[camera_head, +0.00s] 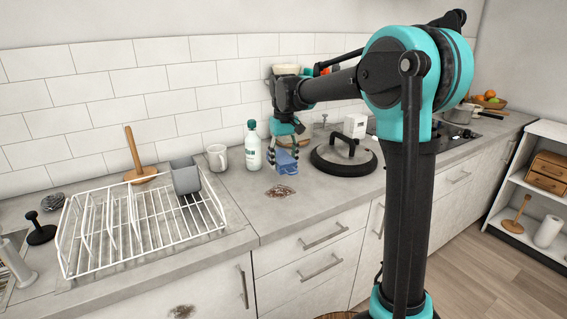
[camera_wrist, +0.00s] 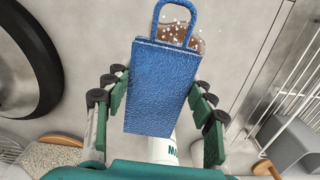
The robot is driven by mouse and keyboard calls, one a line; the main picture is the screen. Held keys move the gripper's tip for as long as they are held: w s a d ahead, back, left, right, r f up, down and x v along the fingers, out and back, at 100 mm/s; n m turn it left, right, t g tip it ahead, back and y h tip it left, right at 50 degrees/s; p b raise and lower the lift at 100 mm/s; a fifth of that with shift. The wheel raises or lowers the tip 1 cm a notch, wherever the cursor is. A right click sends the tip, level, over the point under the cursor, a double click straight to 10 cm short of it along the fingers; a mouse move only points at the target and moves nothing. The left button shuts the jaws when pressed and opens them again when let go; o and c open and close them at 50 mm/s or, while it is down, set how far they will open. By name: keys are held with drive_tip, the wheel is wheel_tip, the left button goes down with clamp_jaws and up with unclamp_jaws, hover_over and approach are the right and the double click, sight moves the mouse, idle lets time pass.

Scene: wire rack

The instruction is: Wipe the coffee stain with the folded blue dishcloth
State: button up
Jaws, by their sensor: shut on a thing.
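The folded blue dishcloth (camera_head: 287,162) hangs below my gripper (camera_head: 285,144), over the counter. In the wrist view the blue dishcloth (camera_wrist: 160,88) is a thick block with a loop at its far end, between the green fingers of my gripper (camera_wrist: 161,92), which is shut on it. The brown coffee stain (camera_head: 281,191) lies on the counter just in front of the cloth. In the wrist view the stain (camera_wrist: 190,38) shows white specks and is partly hidden behind the cloth and its loop. Whether the cloth touches the counter is not clear.
A black-rimmed lid (camera_head: 343,157) lies right of the cloth. A bottle (camera_head: 252,146) and a mug (camera_head: 217,158) stand to the left, near the wall. A white wire rack (camera_head: 140,222) with a grey caddy stands further left. Another brown mark (camera_head: 181,311) is on the cabinet front.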

sight(277, 196)
idle(0.3)
drive_tip(key=s+d, duration=0.1)
drive_tip(key=s, duration=0.1)
drive_tip(key=s+d+f, duration=0.1)
drive_tip(key=s+d, duration=0.2)
drive_tip(key=s, duration=0.2)
drive_tip(key=shift+d+f, duration=0.2)
drive_tip(key=shift+d, duration=0.05)
drive_tip(key=shift+f, duration=0.7)
wheel_tip(277, 196, down, 3)
drive_tip(key=shift+f, duration=0.1)
drive_tip(key=shift+w+a+f, duration=0.1)
drive_tip(key=shift+w+a, duration=0.65)
drive_tip(key=shift+a, duration=0.65)
drive_tip(key=shift+w+a+f, duration=0.1)
drive_tip(key=shift+w+a, duration=0.7)
drive_tip(key=shift+a, duration=0.55)
drive_tip(key=shift+w+a+f, duration=0.1)
drive_tip(key=shift+w+a, duration=0.65)
drive_tip(key=shift+a, duration=0.65)
drive_tip(key=shift+f, duration=0.8)
drive_tip(key=shift+s, duration=0.1)
drive_tip(key=shift+s+d, duration=0.4)
drive_tip(key=shift+s, duration=0.2)
drive_tip(key=shift+s+d, duration=0.4)
drive_tip(key=shift+s, duration=0.2)
